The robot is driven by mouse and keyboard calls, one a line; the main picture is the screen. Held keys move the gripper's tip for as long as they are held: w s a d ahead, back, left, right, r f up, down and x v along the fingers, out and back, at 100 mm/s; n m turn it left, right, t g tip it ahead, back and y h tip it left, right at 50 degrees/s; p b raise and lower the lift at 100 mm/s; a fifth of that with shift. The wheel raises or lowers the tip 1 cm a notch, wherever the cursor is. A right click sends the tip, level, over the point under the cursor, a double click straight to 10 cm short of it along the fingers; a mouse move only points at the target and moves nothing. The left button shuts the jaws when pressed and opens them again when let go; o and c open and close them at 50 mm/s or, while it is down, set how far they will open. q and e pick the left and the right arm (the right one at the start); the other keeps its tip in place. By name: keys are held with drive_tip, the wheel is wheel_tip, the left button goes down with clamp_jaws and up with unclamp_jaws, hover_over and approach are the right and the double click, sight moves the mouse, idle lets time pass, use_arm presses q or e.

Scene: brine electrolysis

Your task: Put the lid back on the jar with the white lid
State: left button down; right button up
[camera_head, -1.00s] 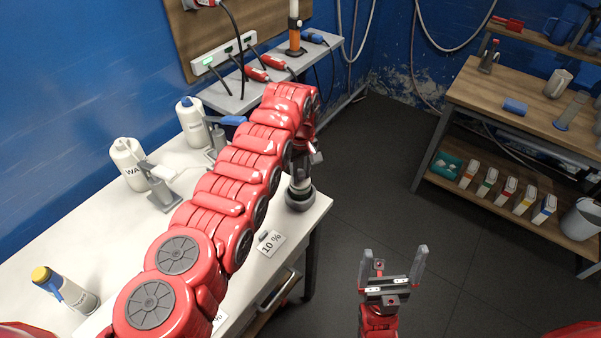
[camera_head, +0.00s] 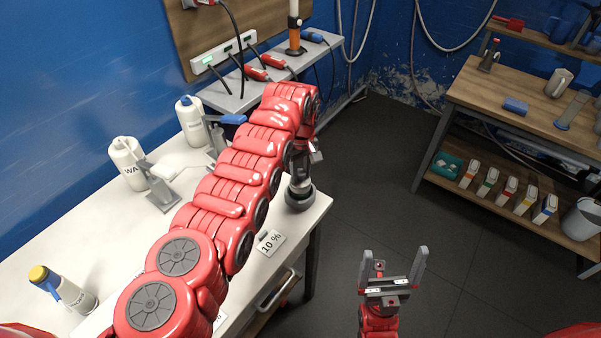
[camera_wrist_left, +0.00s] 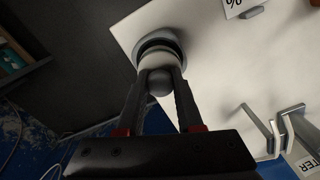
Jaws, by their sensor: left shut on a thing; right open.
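My left gripper (camera_wrist_left: 161,74) is shut on the grey ball knob (camera_wrist_left: 159,84) of a pale lid (camera_wrist_left: 158,61) in the left wrist view. The lid lies over a dark round rim (camera_wrist_left: 160,41) near the table corner; I cannot tell whether it is seated. In the head view a dark grey round jar body (camera_head: 299,196) stands under my left wrist by the table's right edge. My left arm hides its top and the left fingertips there. My right gripper (camera_head: 393,268) is open and empty, over the floor.
The white table (camera_head: 60,228) carries two white bottles (camera_head: 191,122) (camera_head: 127,163), a yellow-capped bottle (camera_head: 64,288), grey stands and a "10 %" card (camera_head: 269,243). A shelf with plugs (camera_head: 250,90) is behind. A wooden bench (camera_head: 480,92) stands at right across open floor.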

use_arm(q)
unclamp_jaws()
idle(0.6)
drive_tip(key=shift+r, duration=0.1)
drive_tip(key=shift+r+p, duration=0.55)
drive_tip(key=shift+r, duration=2.9)
